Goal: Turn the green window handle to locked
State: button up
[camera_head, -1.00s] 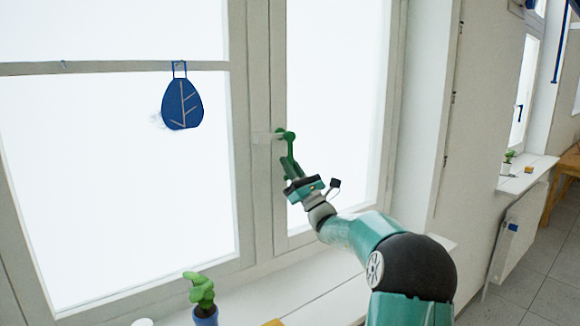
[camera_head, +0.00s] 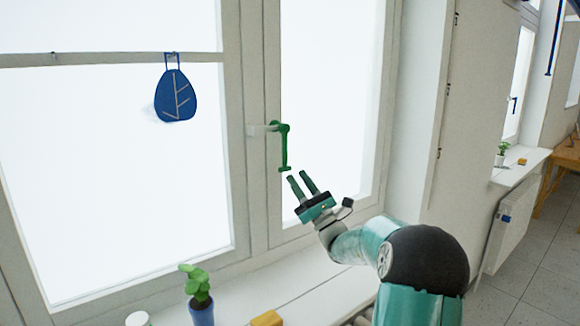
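The green window handle (camera_head: 283,148) is on the middle frame of the window. Its pivot is at the top on a pale mount, and its grip hangs straight down, ending in a small foot. My gripper (camera_head: 298,178) is just below and to the right of the handle's lower end. Its two fingers are apart with nothing between them, and a gap shows between the fingers and the handle. The fingers point up and left toward the window.
A blue leaf-shaped ornament (camera_head: 176,95) hangs on the left pane. On the sill below stand a cactus in a blue pot (camera_head: 200,299), a yellow block (camera_head: 267,318) and a white round item (camera_head: 138,319). A radiator (camera_head: 512,228) is at the right. The space around the handle is clear.

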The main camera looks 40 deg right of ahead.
jog(key=v, duration=0.5)
jog(key=shift+s+f, duration=0.2)
jog(key=shift+f, duration=0.05)
jog(key=w+a+n+g+y, duration=0.3)
jog(key=a+n+g+y, duration=0.6)
jog(key=a, duration=0.9)
jog(key=s+a+f+n+g, duration=0.2)
jog(key=a+n+g, duration=0.2)
jog(key=a, duration=0.4)
jog(key=s+a+f+n+g, duration=0.2)
jog(key=s+a+n+g, duration=0.15)
jog(key=a, duration=0.45)
jog(key=s+a+f+n+g+h, duration=0.55)
jog(key=s+a+n+g, duration=0.2)
jog(key=s, duration=0.45)
jog(key=s+d+f+n+t+h, duration=0.2)
jog(key=s+d+n+h, duration=0.3)
jog(key=s+n+h, duration=0.3)
jog(key=shift+s+n+t, duration=0.5)
jog(key=shift+s+n, duration=0.3)
jog(key=shift+n, duration=0.3)
